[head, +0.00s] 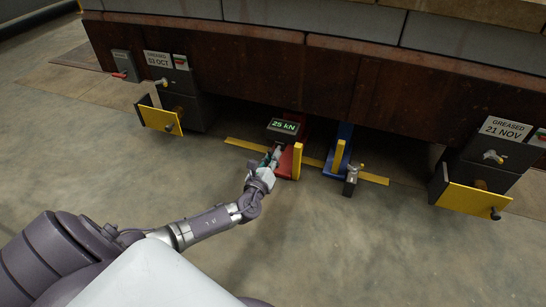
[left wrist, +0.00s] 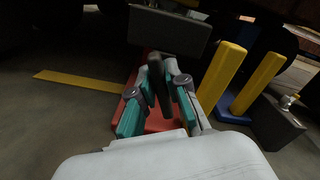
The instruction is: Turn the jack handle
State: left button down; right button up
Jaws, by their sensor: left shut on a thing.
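A red jack (head: 286,166) stands on the floor under the edge of the brown structure. Its display (head: 283,127) reads 25 kN. A yellow post (head: 297,160) stands at its right side. My left gripper (head: 273,157) is at the front of the red jack, below the display. In the left wrist view the gripper's teal fingers (left wrist: 157,100) are shut around a dark upright bar, the jack handle (left wrist: 155,72). The red base (left wrist: 158,122) shows behind the fingers. The handle's lower end is hidden by the gripper. My right gripper is not in view.
A blue jack (head: 342,145) with a yellow post stands to the right, with a small grey box (head: 350,183) before it. A yellow floor strip (head: 375,178) runs past both. Grey units with yellow plates (head: 160,118) stand left and right. The front floor is open.

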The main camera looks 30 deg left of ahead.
pick_arm(q)
jog(key=shift+a+f+n, duration=0.1)
jog(key=shift+n, duration=1.8)
jog(key=c, duration=1.2)
grip_release()
jog(key=shift+s, duration=0.15)
jog(key=v, duration=1.1)
jog(key=shift+s, duration=0.4)
